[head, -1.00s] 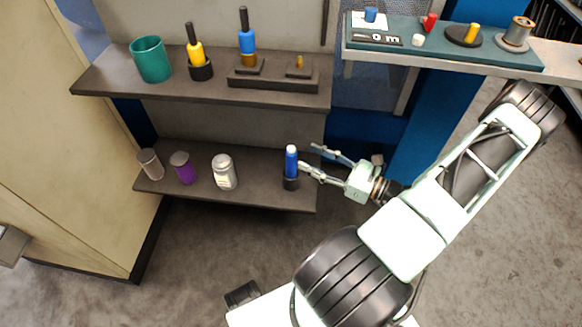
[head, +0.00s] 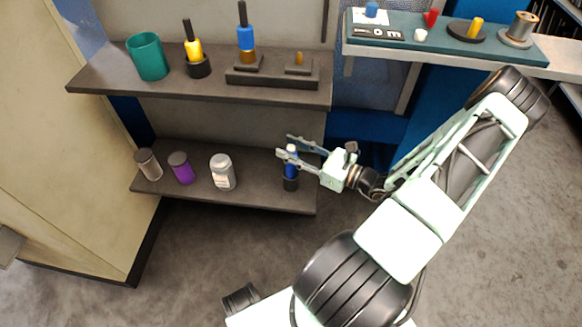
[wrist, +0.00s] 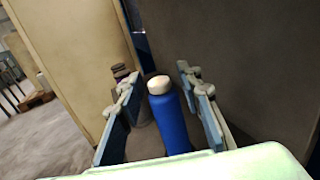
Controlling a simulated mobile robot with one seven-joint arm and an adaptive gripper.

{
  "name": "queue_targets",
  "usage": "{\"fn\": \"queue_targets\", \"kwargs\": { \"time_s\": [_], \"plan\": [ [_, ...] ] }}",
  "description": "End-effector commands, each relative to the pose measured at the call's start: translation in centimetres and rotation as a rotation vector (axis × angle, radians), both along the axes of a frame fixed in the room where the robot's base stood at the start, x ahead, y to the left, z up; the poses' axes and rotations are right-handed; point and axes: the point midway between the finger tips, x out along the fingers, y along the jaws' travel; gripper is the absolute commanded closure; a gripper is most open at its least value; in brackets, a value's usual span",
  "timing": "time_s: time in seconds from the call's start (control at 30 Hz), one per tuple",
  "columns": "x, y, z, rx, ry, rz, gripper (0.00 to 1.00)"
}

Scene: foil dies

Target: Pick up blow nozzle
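A blue cylinder with a pale rounded cap, likely the blow nozzle, stands upright in a dark round holder on the lower shelf (head: 250,190). The blue cylinder shows in the head view (head: 291,170), partly hidden by my gripper, and in the wrist view (wrist: 170,122). My gripper (head: 284,144) is open at its upper part. In the wrist view my gripper (wrist: 157,80) has one finger on each side of the cylinder, with visible gaps. The fingers do not appear to touch it. The holder is hidden in the wrist view.
Left along the lower shelf stand a white jar (head: 222,172), a purple canister (head: 181,168) and a grey canister (head: 147,164). The upper shelf (head: 120,85) hangs above, carrying a teal cup (head: 148,56) and tools. A tall beige panel (head: 70,130) bounds the left.

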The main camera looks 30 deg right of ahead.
Motion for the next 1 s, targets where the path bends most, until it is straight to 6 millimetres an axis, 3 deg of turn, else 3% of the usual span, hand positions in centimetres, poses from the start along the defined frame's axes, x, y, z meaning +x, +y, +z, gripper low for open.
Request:
{"fn": "queue_targets", "kwargs": {
  "time_s": [0.03, 0.27, 0.73, 1.0],
  "plan": [
    [0.0, 0.0, 0.0, 0.0, 0.0, 0.0, 0.75],
    [0.0, 0.0, 0.0, 0.0, 0.0, 0.0, 1.0],
    [0.0, 0.0, 0.4, 0.001, -0.001, 0.0, 1.0],
    [0.0, 0.0, 5.3, -0.002, -0.002, 0.001, 1.0]
  ]
}}
